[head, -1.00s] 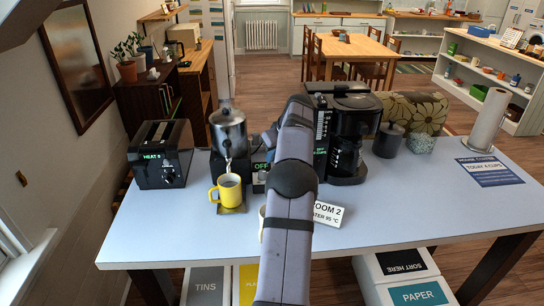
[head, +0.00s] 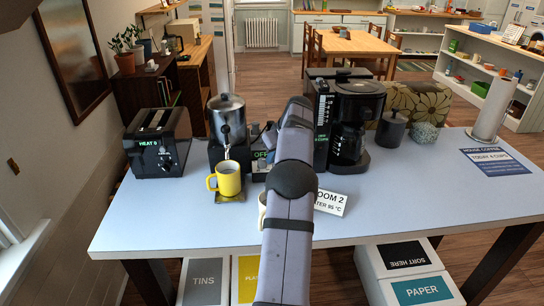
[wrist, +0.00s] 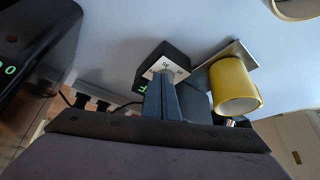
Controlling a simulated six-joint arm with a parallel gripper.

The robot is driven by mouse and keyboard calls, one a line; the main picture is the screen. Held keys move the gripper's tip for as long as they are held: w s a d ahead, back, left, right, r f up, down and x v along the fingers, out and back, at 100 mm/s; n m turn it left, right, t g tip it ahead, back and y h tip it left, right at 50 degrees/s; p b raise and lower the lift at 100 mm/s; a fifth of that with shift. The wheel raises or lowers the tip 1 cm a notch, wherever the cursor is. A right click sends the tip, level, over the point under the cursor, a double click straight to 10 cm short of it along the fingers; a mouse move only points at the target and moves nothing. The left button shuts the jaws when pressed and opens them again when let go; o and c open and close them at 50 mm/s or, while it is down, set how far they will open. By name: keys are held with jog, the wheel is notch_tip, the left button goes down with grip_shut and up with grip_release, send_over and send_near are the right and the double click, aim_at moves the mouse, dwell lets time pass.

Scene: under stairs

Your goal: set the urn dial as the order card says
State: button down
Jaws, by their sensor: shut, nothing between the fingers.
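The metal urn (head: 228,112) stands at the back left of the table, its tap above a yellow mug (head: 226,180). Beside it is the urn's dark dial box (head: 259,172) with a green display reading OFF. In the wrist view the box's pale marked dial face (wrist: 170,67) shows just beyond my gripper (wrist: 163,84). My gripper is shut and empty; its fingertips overlap the lower part of that face, and I cannot tell if they touch it. They cover part of the dial.
The yellow mug (wrist: 236,84) sits close right of the fingers in the wrist view. A toaster (head: 158,142) stands left of the urn, a coffee maker (head: 357,115) to the right. The table's right front (head: 430,205) is clear.

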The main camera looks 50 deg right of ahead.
jog(key=shift+f, duration=0.6)
jog(key=shift+w+a, duration=0.1)
jog(key=shift+w, duration=0.1)
dwell(0.6)
jog(key=shift+a+r, duration=0.1)
jog(key=shift+a, duration=0.4)
jog(key=shift+w+a, duration=0.1)
jog(key=shift+a, duration=0.15)
jog(key=shift+w+a+r, duration=0.1)
jog(key=shift+w+a, duration=0.15)
jog(key=shift+a, duration=0.1)
dwell(0.6)
jog(key=shift+s+a+b, duration=0.1)
jog(key=shift+s+b, duration=0.1)
jog(key=shift+b, duration=0.2)
jog(key=shift+s+a, duration=0.1)
jog(key=shift+s, duration=0.05)
